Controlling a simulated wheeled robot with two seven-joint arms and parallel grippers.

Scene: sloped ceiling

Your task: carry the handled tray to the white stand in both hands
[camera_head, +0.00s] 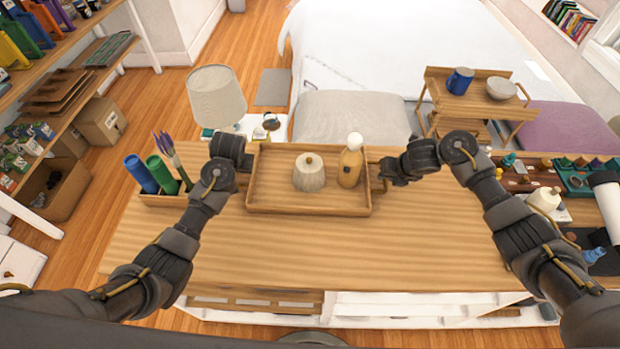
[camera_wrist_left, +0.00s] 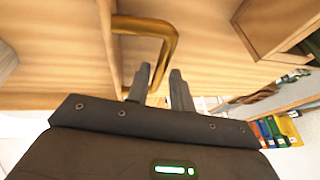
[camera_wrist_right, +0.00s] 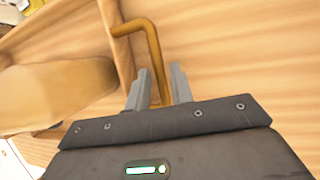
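The handled tray (camera_head: 308,207) is wooden, low-walled, and rests on the wooden tabletop. A ribbed cream lidded jar (camera_head: 309,174) and a tan bottle with a white top (camera_head: 350,164) stand upright in it. My left gripper (camera_head: 243,163) is at its left end, with fingers apart on either side of the left handle (camera_wrist_left: 163,32). My right gripper (camera_head: 386,172) is at its right end, its fingers apart around the right handle (camera_wrist_right: 152,40). A white-topped stand (camera_head: 277,131) shows behind the table, beside the bed, partly hidden.
A pen holder (camera_head: 160,200) with blue and green tubes stands on the table's left. Boxes and small items (camera_head: 545,200) crowd its right. A lamp (camera_head: 216,97) stands behind. A raised tray table (camera_head: 470,102) holds a blue mug and bowl. The tabletop front is clear.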

